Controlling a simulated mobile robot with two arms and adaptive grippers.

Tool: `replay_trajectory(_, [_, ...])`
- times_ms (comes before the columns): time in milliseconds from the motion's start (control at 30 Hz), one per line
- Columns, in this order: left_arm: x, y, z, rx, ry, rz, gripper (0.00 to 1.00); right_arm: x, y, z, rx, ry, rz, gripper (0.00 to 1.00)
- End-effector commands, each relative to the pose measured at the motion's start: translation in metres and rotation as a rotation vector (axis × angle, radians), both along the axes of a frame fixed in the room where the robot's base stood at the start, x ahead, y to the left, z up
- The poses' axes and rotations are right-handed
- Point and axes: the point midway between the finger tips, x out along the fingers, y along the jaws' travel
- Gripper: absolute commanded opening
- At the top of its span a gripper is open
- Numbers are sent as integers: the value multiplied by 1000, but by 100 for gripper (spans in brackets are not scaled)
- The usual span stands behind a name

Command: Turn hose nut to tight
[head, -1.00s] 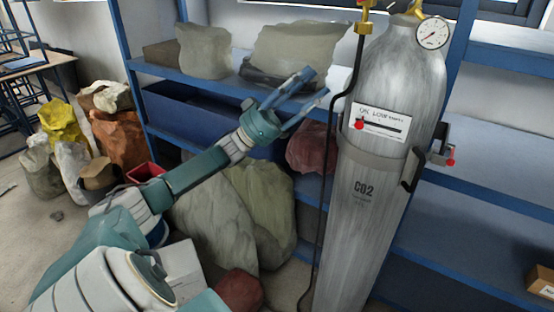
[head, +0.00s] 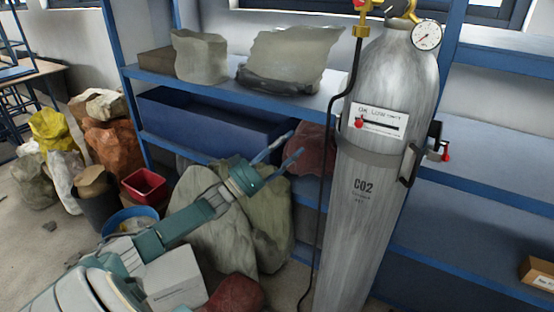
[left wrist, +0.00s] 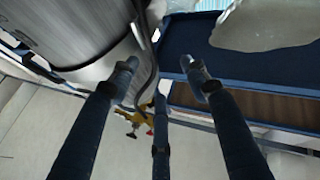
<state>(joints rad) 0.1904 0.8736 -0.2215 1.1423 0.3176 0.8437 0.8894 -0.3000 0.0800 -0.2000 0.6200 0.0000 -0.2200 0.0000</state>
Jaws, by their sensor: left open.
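The brass hose nut (head: 361,31) sits at the top of the black hose (head: 328,180), beside the neck of the grey CO2 cylinder (head: 372,190). The hose hangs down the cylinder's left side. My left gripper (head: 296,142) is open and empty, well below and left of the nut, in front of the shelf. In the left wrist view its spread dark fingers (left wrist: 162,76) show nothing between them in grasp. Brass fittings (left wrist: 130,117) appear beyond the fingers there; I cannot tell the nut among them. My right gripper is not in view.
A dial gauge (head: 426,35) is at the cylinder's top right. A strap and clamp (head: 412,160) hold the cylinder at the blue shelving (head: 460,265). A blue bin (head: 215,123) and sacks (head: 225,215) stand near my left arm.

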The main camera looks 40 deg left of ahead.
Motion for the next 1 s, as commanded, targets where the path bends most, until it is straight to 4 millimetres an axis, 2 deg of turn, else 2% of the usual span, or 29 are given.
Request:
replay_trajectory(133, [2, 1, -24, 7, 39, 29, 46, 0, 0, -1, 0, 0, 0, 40])
replay_trajectory(367, [3, 3, -41, 14, 69, 51, 46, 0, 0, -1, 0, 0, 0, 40])
replay_trajectory(867, [3, 3, -43, 16, 73, 53, 46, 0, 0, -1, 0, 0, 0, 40])
replay_trajectory(1000, [2, -13, -35, 14, 62, 31, 46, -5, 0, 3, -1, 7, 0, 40])
